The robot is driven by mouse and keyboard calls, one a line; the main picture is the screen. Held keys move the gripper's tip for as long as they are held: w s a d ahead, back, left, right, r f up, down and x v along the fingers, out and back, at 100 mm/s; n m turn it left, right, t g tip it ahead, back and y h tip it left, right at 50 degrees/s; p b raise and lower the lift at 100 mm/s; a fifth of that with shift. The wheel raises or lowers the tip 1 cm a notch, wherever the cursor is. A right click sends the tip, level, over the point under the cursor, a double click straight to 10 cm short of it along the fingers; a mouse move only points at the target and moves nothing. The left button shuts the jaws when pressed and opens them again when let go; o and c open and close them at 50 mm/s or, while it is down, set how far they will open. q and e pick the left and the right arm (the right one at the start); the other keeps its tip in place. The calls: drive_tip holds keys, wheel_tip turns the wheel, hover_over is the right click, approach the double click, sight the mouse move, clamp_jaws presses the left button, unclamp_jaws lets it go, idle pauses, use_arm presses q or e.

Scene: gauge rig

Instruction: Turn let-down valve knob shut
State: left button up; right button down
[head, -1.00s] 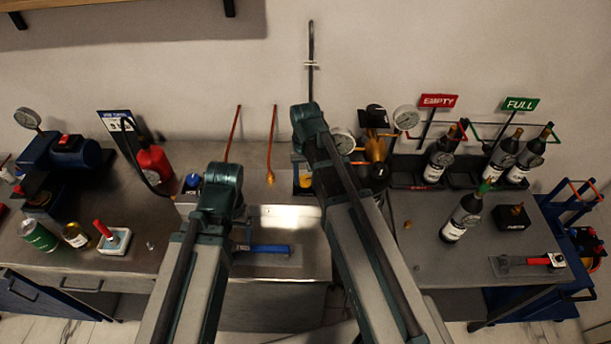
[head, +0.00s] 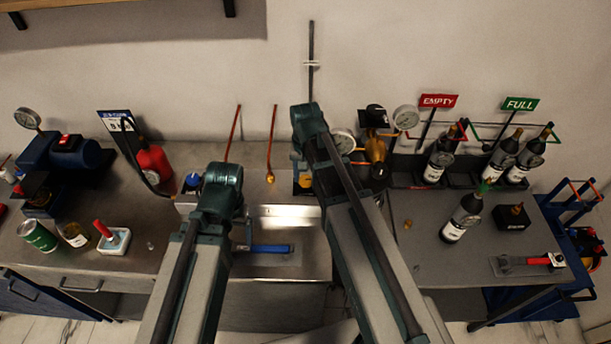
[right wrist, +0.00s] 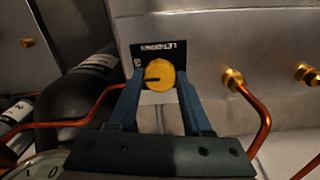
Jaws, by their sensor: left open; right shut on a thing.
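The let-down valve knob (right wrist: 160,75) is round and yellow with a dark pointer line toward the left. It sits on a steel panel beside a black label, which appears upside down in the right wrist view. My right gripper (right wrist: 160,88) has its blue fingers on both sides of the knob and is shut on it. In the head view the knob's area is mostly covered by my right arm; a bit of yellow shows beside it. My left arm ends over the bench at left of centre; its gripper (head: 218,190) is open, its fingertips largely hidden beneath the wrist.
A black cylinder (right wrist: 82,105) and copper pipe (right wrist: 262,135) lie close to my right gripper. A red extinguisher-like bottle (head: 154,165) stands at left. Bottles stand near the EMPTY (head: 438,101) and FULL (head: 520,104) signs. A blue-handled tool (head: 268,249) lies on the bench.

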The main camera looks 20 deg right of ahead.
sight(305, 179)
drive_tip(key=shift+c, duration=1.7)
unclamp_jaws()
use_arm(q)
drive_tip(key=shift+r, duration=0.15)
use_arm(e)
drive_tip(key=shift+r, duration=0.1)
use_arm(q)
wheel_tip(305, 179, up, 14)
drive_tip(key=p, duration=1.4)
drive_tip(key=shift+f, duration=0.2)
use_arm(e)
wheel_tip(305, 179, up, 14)
drive_tip(key=shift+f, duration=0.25)
